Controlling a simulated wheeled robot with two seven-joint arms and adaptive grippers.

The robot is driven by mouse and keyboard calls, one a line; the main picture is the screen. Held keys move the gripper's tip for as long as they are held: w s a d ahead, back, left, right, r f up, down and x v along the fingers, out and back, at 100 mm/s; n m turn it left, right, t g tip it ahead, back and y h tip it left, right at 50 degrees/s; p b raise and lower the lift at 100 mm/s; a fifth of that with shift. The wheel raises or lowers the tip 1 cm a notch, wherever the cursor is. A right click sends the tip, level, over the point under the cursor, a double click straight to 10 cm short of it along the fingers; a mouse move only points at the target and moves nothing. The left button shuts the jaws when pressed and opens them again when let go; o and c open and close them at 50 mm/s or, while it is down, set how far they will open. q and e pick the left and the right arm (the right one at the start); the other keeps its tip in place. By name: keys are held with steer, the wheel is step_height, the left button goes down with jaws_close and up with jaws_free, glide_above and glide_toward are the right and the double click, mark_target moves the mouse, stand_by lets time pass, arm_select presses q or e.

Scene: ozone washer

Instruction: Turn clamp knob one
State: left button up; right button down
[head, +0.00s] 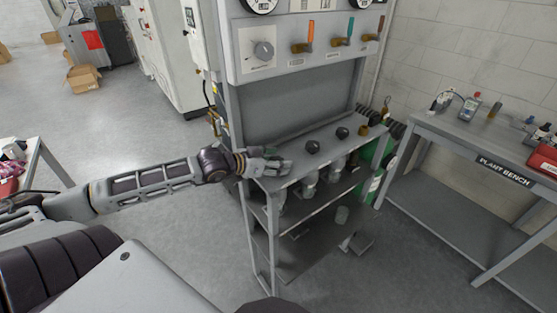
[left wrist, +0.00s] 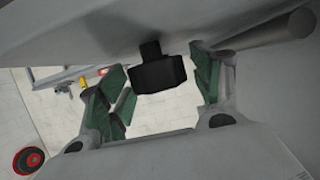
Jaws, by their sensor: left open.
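My left gripper (head: 272,163) is at the left end of the grey shelf top (head: 300,168) of the washer stand. In the left wrist view its two green-padded fingers (left wrist: 160,90) are spread apart. A black clamp knob (left wrist: 158,74) shows between them, with a gap on both sides. In the head view that knob is hidden by the gripper. Two more dark knobs, a nearer one (head: 312,147) and a farther one (head: 342,132), stand along the shelf to the right. My right gripper is not in view.
An upper panel (head: 300,60) with a dial (head: 263,50) and coloured-handled valves overhangs the shelf. Cylindrical vessels (head: 309,184) hang below it. A brass fitting (head: 364,129) is at the far end. The plant bench (head: 450,132) stands right, with floor between.

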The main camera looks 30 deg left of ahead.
arm_select(q)
steer(key=c, duration=1)
steer(key=shift+c, duration=0.2)
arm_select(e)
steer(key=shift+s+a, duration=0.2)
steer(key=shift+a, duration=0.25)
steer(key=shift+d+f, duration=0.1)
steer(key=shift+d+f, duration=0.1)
